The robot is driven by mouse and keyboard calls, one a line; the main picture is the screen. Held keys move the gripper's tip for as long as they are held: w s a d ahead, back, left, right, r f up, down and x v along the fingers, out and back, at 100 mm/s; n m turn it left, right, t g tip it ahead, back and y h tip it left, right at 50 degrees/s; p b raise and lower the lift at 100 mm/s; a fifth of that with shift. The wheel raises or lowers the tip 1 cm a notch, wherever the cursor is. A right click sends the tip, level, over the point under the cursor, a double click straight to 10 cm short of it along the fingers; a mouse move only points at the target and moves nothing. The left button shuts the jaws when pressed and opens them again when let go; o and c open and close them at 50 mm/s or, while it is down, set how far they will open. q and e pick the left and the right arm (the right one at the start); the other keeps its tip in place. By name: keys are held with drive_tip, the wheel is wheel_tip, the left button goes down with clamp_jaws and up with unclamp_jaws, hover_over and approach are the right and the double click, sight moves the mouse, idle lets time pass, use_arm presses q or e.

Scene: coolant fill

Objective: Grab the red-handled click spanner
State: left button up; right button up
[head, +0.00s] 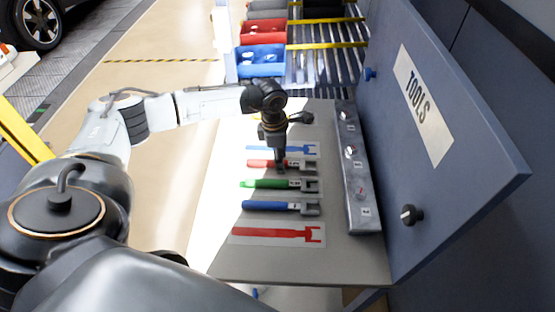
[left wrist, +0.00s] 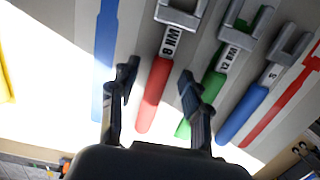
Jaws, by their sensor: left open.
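The red-handled click spanner (head: 262,164) lies on the grey tool board, between a blue painted outline and the green-handled spanner (head: 265,184). My left gripper (head: 280,165) is above it in the head view and hides part of it. In the left wrist view the red handle (left wrist: 154,95) lies between the two spread fingers of the left gripper (left wrist: 158,92), with its metal head farther off. The gripper is open and empty. The green-handled spanner (left wrist: 213,88) is close by the right finger. My right gripper is not in view.
A blue-handled spanner (head: 270,206) lies nearer, beside an empty red outline (head: 278,234). A grey block with knobs (head: 355,180) runs along the right side of the board. A blue TOOLS panel (head: 440,150) stands to its right. Blue and red bins (head: 262,62) are at the back.

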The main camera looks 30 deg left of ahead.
use_arm(q)
drive_tip(key=shift+f, duration=0.25)
drive_tip(key=shift+r, duration=0.1)
clamp_jaws()
